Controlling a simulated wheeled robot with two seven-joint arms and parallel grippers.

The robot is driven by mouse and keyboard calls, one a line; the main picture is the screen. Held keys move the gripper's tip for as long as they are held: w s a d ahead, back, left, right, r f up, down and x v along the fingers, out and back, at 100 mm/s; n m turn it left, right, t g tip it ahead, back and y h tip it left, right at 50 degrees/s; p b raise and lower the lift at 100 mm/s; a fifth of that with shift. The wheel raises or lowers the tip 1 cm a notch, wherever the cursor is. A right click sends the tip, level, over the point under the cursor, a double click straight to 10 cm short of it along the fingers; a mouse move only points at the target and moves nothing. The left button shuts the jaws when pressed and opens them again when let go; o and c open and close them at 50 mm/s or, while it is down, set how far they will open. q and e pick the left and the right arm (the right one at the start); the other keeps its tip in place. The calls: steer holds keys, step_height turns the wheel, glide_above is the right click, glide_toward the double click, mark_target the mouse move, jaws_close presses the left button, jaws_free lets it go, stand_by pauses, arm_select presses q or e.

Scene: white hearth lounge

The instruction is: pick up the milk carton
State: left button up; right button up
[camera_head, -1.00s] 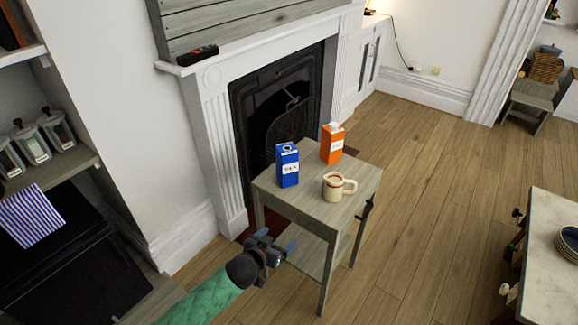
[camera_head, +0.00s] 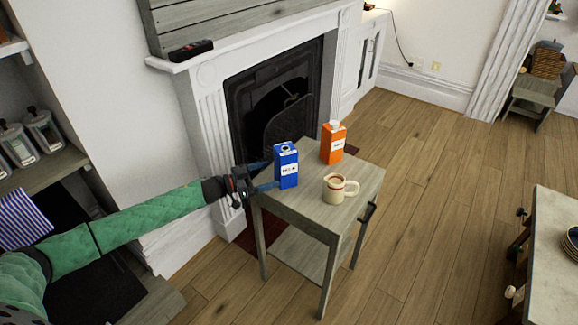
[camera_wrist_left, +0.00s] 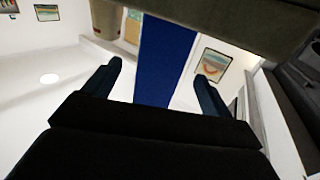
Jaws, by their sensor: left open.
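The milk carton (camera_head: 287,168) is the blue box with a white label, standing upright at the left end of the small grey table (camera_head: 318,210). My left gripper (camera_head: 267,176) is open just left of it, with its fingers pointing at the carton. In the left wrist view, the blue carton (camera_wrist_left: 165,60) shows ahead, between the two open fingers (camera_wrist_left: 158,75). I cannot tell whether either finger touches it. My right gripper is not in view.
On the same table, an orange carton (camera_head: 333,143) stands behind to the right, and a cream mug (camera_head: 336,189) stands in front to the right. A fireplace (camera_head: 280,105) is behind. A pale counter (camera_head: 560,250) is at the right. Open wooden floor lies between.

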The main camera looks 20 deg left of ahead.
mark_target(277, 170)
arm_select(q)
steer(key=shift+x, duration=0.95)
steer(key=shift+w+d+r, duration=0.1)
steer(key=shift+w+d, duration=0.05)
steer(key=shift+w+d+p, duration=0.1)
steer(key=shift+d+p, duration=0.1)
steer(key=shift+p, duration=0.15)
steer(key=x, duration=0.1)
steer(key=p+x, duration=0.1)
steer(key=x, duration=0.2)
steer(key=shift+w+r, duration=0.1)
steer(key=shift+r, duration=0.15)
steer(key=shift+w+d+f, duration=0.1)
steer(key=shift+w, duration=0.05)
steer(key=c, duration=1.3)
steer(key=shift+c, duration=0.7)
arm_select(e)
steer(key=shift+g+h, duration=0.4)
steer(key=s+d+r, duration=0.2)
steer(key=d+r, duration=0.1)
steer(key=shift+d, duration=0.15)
